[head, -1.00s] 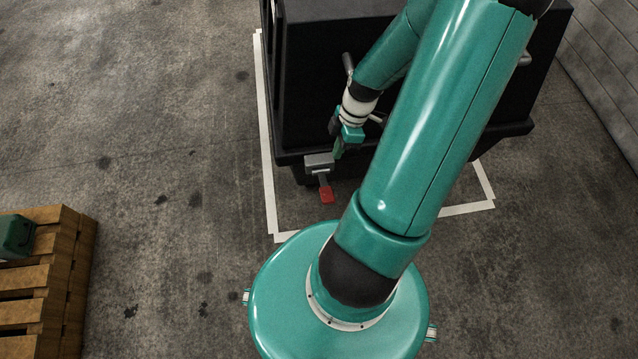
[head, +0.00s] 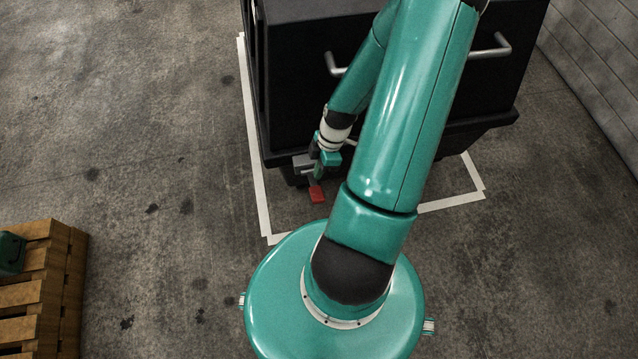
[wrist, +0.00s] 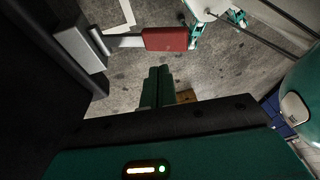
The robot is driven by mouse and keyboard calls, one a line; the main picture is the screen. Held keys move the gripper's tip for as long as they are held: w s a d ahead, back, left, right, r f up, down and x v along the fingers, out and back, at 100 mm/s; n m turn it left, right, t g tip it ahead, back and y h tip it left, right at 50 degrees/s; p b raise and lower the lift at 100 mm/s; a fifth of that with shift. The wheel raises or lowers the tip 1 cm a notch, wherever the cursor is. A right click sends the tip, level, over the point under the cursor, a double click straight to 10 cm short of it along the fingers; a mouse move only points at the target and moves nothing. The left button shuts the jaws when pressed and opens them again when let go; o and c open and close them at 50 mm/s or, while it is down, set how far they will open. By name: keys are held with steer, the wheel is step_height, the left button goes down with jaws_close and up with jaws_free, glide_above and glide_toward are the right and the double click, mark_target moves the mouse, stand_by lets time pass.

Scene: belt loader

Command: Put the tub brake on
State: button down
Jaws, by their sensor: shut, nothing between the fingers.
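The black tub (head: 300,60) stands ahead of me inside white floor markings. Its brake has a red pedal (head: 316,193) on a metal arm below a grey bracket at the tub's lower front edge. In the wrist view the red pedal (wrist: 166,39) and grey bracket (wrist: 79,44) show at the upper left. My gripper (wrist: 160,72) is shut and empty, its fingertips together just below the pedal in that picture, with a visible gap between. In the head view my gripper (head: 318,172) is beside the bracket, just above the pedal, and partly hides the bracket.
A wooden pallet (head: 40,285) with a green object (head: 10,253) on it stands at the lower left. A grey wall (head: 595,70) runs along the right. A metal handle (head: 490,48) sticks out of the tub.

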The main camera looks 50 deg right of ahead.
mark_target(316, 193)
steer(key=shift+s+a+f, duration=0.25)
steer(key=shift+f, duration=0.6)
steer(key=shift+s+a+f, duration=0.25)
steer(key=shift+a+f, duration=0.05)
steer(key=shift+f, duration=0.55)
steer(key=shift+s+a+f, duration=0.25)
steer(key=shift+f, duration=0.6)
steer(key=shift+s+f, duration=0.1)
steer(key=shift+f, duration=0.05)
